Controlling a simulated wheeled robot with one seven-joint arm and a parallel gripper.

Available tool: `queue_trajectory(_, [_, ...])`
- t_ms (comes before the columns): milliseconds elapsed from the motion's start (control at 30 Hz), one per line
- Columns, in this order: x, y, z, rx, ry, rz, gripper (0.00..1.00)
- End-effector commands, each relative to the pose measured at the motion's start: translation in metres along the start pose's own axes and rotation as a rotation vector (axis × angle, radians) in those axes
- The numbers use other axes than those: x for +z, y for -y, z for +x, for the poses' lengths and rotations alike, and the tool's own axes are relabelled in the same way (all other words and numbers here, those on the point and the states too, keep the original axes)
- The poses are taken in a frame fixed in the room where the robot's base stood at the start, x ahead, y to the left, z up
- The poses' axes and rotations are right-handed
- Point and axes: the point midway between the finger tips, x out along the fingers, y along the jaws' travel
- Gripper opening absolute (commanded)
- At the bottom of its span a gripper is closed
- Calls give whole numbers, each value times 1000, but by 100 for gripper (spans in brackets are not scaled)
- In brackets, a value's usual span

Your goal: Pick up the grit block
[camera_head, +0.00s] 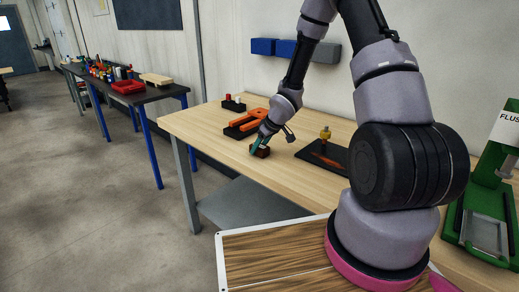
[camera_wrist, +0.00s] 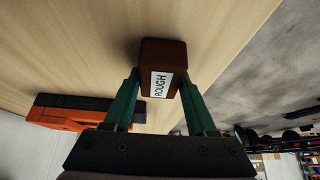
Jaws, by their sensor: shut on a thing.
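The grit block is a small dark brown block with a white label reading "ROUGH". It shows in the wrist view (camera_wrist: 160,60) between the two green fingers of my gripper (camera_wrist: 160,88). The fingers are shut on its sides. In the head view the block (camera_head: 261,151) is small at my gripper's tip (camera_head: 258,143), near the front left part of the wooden workbench (camera_head: 222,130). I cannot tell whether it touches the bench or is just above it.
A dark mat (camera_head: 318,157) with a yellow-topped item (camera_head: 325,134) is to the right. A small black holder (camera_head: 233,105) stands farther back. A green press (camera_head: 490,190) stands far right. Bare bench lies left of the block.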

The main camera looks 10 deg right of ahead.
Motion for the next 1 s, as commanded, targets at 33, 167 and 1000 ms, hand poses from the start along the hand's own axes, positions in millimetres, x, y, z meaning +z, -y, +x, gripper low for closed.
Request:
queue_trajectory(33, [-2,-1,-3,1,-2,1,0])
queue_trajectory(167, [-10,-2,-18,3,-4,0,0])
queue_trajectory(1000, [-49,0,-85,1,0,-1,0])
